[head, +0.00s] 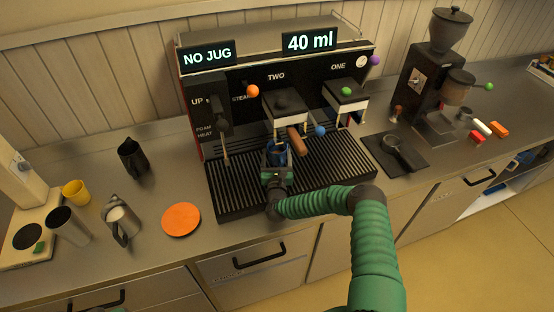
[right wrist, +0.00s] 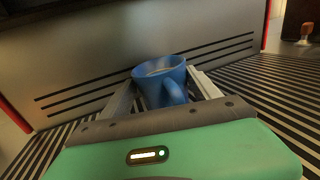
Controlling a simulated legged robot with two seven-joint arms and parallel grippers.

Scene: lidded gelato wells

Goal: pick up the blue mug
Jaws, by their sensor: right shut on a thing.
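The blue mug (head: 277,149) stands on the espresso machine's drip tray, below the group marked TWO, partly hidden by my right gripper in the head view. The right wrist view shows the mug (right wrist: 161,82) upright between the two fingers, its handle towards the camera and something pale inside. My right gripper (head: 276,158) reaches in low from the front and is shut on the mug; its green body (right wrist: 185,150) fills the bottom of the wrist view. I cannot tell whether the mug touches the tray.
The espresso machine's slatted drip tray (head: 235,190) surrounds the mug. A wooden portafilter handle (head: 297,141) hangs close to its right. An orange disc (head: 181,219), a steel jug (head: 121,219) and a black jug (head: 132,157) stand left. A black mat (head: 415,160) lies right.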

